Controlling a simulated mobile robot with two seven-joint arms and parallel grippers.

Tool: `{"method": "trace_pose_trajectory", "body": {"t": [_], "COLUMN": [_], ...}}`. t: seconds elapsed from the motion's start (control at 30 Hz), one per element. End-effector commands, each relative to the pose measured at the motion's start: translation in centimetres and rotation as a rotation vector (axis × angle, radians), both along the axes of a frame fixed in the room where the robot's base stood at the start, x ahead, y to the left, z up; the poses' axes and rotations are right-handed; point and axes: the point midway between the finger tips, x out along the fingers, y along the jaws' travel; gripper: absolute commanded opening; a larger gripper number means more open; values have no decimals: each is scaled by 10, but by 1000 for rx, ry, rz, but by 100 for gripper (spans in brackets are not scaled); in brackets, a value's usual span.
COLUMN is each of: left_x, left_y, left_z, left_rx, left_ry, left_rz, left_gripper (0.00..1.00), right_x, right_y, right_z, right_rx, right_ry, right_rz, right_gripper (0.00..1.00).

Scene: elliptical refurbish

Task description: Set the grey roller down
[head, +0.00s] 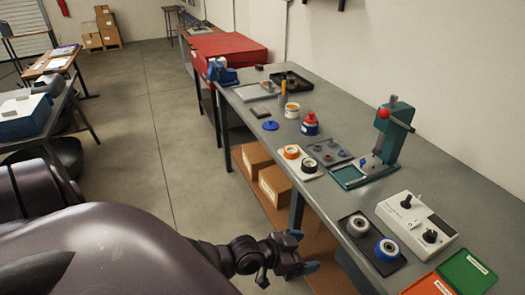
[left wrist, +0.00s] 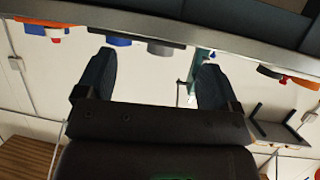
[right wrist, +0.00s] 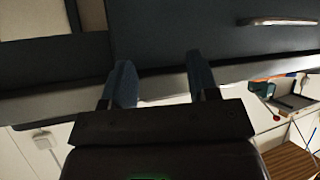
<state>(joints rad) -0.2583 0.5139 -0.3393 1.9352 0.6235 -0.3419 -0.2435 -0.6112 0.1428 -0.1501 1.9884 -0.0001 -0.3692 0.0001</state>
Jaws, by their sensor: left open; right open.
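The grey roller (head: 356,226) sits in a dark tray (head: 352,246) on the grey bench, beside a blue roller (head: 387,250). My left gripper (head: 303,251) is open and empty, off the bench's front edge and apart from the tray. In the left wrist view, which is upside down, my open left gripper (left wrist: 155,82) has nothing between its fingers; the grey roller (left wrist: 160,49) and blue roller (left wrist: 118,42) show beyond it at the bench edge. My right gripper (right wrist: 160,85) is open and empty in the right wrist view. It is out of the head view.
A teal press (head: 390,137) stands farther back. An orange-rimmed roller (head: 291,152) and a black one sit on a pale plate. Floor in front is clear.

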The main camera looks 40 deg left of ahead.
Motion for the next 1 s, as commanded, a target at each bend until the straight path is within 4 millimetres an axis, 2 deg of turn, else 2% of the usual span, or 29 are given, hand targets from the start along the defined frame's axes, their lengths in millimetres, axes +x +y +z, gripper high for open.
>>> {"method": "trace_pose_trajectory", "body": {"t": [0.03, 0.3, 0.5, 0.63, 1.0], "left_x": [-12, -71, -101, -107, -106], "left_y": [1, 26, 42, 45, 45], "left_z": [-8, -42, -55, -57, -57], "left_rx": [-3, 68, 120, 132, 133], "left_ry": [12, 74, 112, 120, 119], "left_rz": [49, 305, 417, 439, 437], "left_gripper": [87, 87, 87, 87, 87], "right_x": [0, 4, 9, 11, 7], "right_y": [0, 1, 1, 2, 1], "right_z": [0, 2, 5, 7, 6], "right_rx": [0, 0, 0, 0, 0], "right_ry": [1, -7, -18, -23, -18], "right_rz": [0, 2, 6, 6, 4], "right_gripper": [54, 54, 54, 54, 54]}}
